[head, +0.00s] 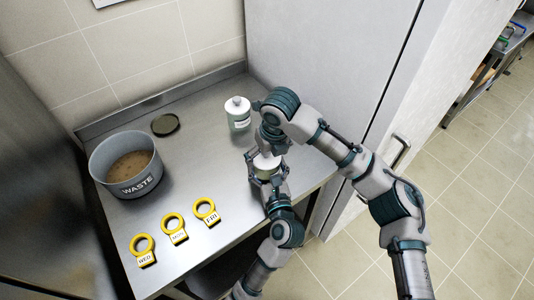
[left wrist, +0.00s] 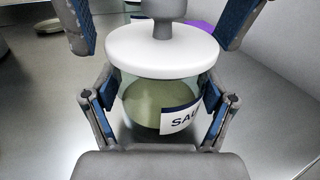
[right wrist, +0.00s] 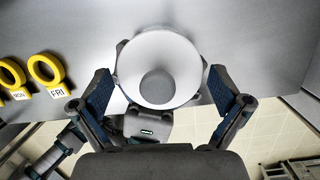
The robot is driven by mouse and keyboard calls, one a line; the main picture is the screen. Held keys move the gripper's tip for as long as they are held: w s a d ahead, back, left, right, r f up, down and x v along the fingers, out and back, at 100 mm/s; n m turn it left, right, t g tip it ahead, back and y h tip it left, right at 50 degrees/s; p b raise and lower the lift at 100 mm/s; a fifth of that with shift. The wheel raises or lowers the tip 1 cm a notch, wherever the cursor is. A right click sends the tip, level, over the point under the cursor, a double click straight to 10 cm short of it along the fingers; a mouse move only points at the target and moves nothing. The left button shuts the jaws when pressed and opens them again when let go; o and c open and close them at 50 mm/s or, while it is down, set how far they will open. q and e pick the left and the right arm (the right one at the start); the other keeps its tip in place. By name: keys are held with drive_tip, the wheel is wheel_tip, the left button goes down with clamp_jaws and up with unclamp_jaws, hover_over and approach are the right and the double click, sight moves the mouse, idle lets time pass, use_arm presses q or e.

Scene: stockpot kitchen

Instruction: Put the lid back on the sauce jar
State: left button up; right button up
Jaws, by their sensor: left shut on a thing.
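The sauce jar (left wrist: 148,108) is clear with pale green contents and a partly visible "SAU" label. It stands upright between the fingers of my left gripper (left wrist: 160,110), which is shut on it. The white lid (left wrist: 150,52) with its grey-looking knob (left wrist: 165,10) rests on the jar's top and looks level; I cannot tell if it is fully seated. In the right wrist view the lid (right wrist: 185,75) lies between the spread fingers of my right gripper (right wrist: 157,95), with gaps on both sides. My right gripper (head: 270,140) is open, directly above the jar.
A grey WASTE pot (head: 135,181) and a dark round lid (head: 165,124) are on the steel counter's left. Yellow ring tags (head: 174,229) lie near the front edge. A tall white cabinet (head: 320,60) borders the counter's right.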

drive_tip(key=shift+r, duration=0.1)
wheel_tip(320, 180, up, 12)
drive_tip(key=s+d, duration=0.1)
drive_tip(key=shift+s+d+f, duration=0.25)
drive_tip(key=shift+s+d, duration=0.05)
drive_tip(key=shift+s, duration=0.05)
use_arm(q)
drive_tip(key=o, duration=1.5)
drive_tip(key=v, duration=1.2)
drive_tip(key=shift+d+f, duration=0.1)
